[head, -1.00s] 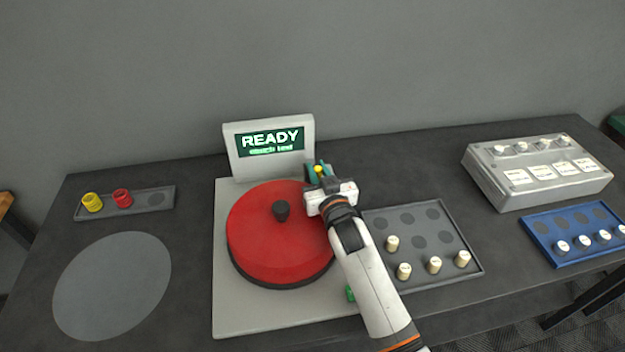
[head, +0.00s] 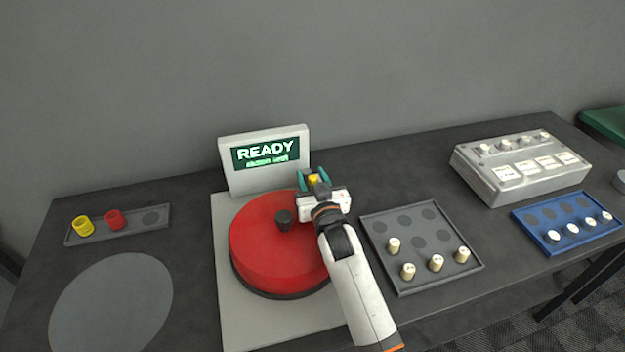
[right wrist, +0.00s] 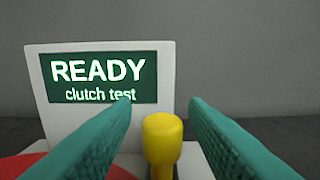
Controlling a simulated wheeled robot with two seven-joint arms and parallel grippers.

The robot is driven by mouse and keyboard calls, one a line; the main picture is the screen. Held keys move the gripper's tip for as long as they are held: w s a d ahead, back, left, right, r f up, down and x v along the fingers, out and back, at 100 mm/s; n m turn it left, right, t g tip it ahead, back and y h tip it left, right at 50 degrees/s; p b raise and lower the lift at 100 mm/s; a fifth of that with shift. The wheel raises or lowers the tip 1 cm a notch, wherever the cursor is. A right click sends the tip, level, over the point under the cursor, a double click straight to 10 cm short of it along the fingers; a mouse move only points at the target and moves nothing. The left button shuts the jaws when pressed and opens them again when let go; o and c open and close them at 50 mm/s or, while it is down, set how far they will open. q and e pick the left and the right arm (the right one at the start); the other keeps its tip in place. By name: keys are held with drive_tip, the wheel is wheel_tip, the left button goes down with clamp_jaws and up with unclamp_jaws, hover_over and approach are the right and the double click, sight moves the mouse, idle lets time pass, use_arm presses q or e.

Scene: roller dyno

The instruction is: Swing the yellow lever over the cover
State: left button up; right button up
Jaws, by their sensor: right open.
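The yellow lever (right wrist: 162,142) stands upright in the right wrist view, between the two teal fingers of my open right gripper (right wrist: 160,125), with a gap to each finger. Its yellow top (head: 313,180) also shows in the head view, between the fingertips of my right gripper (head: 314,181), at the back right of the cover. The lever's lower part is hidden. My left gripper is not in view.
A screen (head: 265,160) reading READY stands behind the cover. A grey tray (head: 425,280) with several pale pegs lies right of my right arm. A grey box (head: 520,170) and blue tray (head: 565,225) are further right. Yellow and red rings sit in a small tray (head: 120,228) at left.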

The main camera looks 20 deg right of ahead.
drive_tip(key=shift+f, duration=0.1)
drive_tip(key=shift+s, duration=0.1)
drive_tip(key=shift+s+f, duration=0.1)
drive_tip(key=shift+s, duration=0.15)
drive_tip(key=s+b, duration=0.2)
drive_tip(key=s, duration=0.9)
drive_tip(key=shift+s, duration=0.15)
drive_tip(key=shift+c, duration=0.2)
